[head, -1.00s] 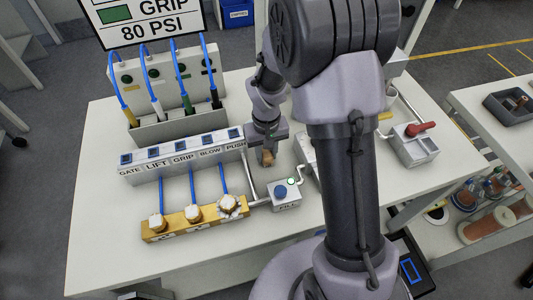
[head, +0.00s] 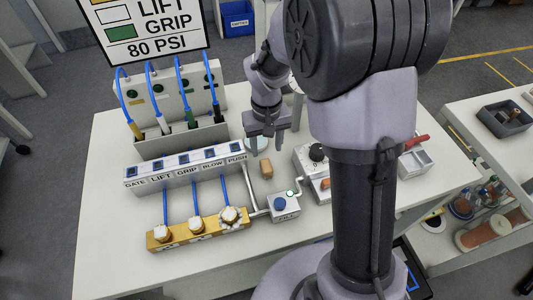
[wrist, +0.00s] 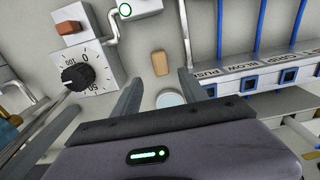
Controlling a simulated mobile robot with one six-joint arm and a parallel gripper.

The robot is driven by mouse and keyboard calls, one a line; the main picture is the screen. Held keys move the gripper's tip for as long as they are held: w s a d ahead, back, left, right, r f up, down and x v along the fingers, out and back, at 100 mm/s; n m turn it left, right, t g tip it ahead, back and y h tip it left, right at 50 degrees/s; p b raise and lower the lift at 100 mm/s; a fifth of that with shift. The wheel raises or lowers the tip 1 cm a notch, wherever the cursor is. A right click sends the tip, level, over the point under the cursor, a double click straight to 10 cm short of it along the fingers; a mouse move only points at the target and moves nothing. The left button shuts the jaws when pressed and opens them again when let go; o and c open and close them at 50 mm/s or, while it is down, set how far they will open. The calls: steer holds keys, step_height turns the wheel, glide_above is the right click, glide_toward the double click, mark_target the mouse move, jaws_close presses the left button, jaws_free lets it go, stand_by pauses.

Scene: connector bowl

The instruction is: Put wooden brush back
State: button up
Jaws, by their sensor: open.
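The wooden brush, seen as a small tan block (head: 266,169), rests on the white table between the labelled valve block and the grey dial box. It also shows in the wrist view (wrist: 160,63), just beyond the fingertips. My gripper (head: 265,142) is above and behind it, fingers apart and pointing down, with nothing between them. In the wrist view, the two fingers (wrist: 158,88) flank a pale round disc (wrist: 170,99) on the table. I cannot tell whether the block has bristles.
The valve block (head: 185,167) with blue hoses stands left of the brush. A FILL box (head: 284,205) is in front, the dial box (head: 312,165) to the right. A hose rack (head: 180,137) stands behind.

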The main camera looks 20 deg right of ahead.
steer(key=s+a+r+m+t, duration=0.15)
steer(key=s+r, duration=0.25)
steer(key=r, duration=0.7)
steer(key=s+a+r+m+t+y, duration=0.1)
steer(key=s+r+t, duration=0.1)
steer(key=s+r, duration=0.2)
steer(key=s+a+r+m+t+y, duration=0.1)
steer(key=s+r, duration=0.3)
steer(key=s, duration=0.7)
steer(key=shift+a+m+t, duration=0.2)
steer(key=shift+m+t, duration=0.25)
steer(key=shift+t, duration=0.2)
